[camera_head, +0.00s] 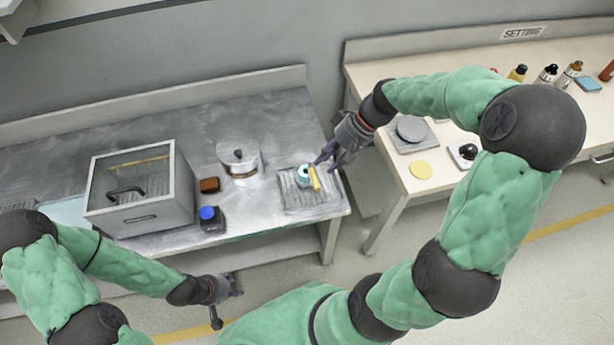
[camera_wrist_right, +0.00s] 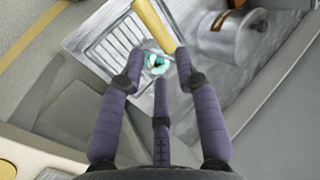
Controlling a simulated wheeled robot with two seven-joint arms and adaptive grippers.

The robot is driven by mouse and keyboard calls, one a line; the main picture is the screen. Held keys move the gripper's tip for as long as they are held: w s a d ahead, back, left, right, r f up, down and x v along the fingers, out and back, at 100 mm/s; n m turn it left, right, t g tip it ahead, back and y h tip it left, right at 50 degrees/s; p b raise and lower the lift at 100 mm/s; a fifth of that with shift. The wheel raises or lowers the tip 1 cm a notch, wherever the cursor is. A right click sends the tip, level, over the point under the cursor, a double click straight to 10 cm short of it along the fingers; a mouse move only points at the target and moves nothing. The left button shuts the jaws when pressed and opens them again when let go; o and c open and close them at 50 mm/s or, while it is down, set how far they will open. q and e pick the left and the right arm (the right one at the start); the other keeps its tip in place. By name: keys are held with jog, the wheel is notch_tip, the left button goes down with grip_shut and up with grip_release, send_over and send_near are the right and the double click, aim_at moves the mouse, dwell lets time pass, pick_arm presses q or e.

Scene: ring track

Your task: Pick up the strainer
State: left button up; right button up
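A yellow bar-like handle (camera_head: 315,179) with a teal round part (camera_head: 303,173) beside it lies on the ribbed metal drainer; it looks like the strainer, though the join between the two parts is unclear. My right gripper (camera_head: 327,156) is just above and behind it. In the right wrist view, the fingers of my right gripper (camera_wrist_right: 158,80) are spread, with the teal part (camera_wrist_right: 157,63) showing between and beyond them. The yellow handle (camera_wrist_right: 153,24) extends past the fingertips. No grip on it shows. My left gripper (camera_head: 234,285) hangs in front of the steel table, its fingers too small to read.
The ribbed drainer (camera_head: 322,205) is at the steel table's right end. A lidded metal pot (camera_head: 239,160), a brown block (camera_head: 209,185) and a blue-capped jar (camera_head: 212,219) stand left of it. A glass-topped box (camera_head: 141,188) is further left. A cream table (camera_head: 393,185) stands right, across a gap.

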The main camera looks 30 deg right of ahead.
aim_at(314, 170)
jog(key=shift+b+x, duration=1.35)
jog(key=shift+x, duration=1.95)
jog(key=shift+r, duration=0.15)
grip_shut()
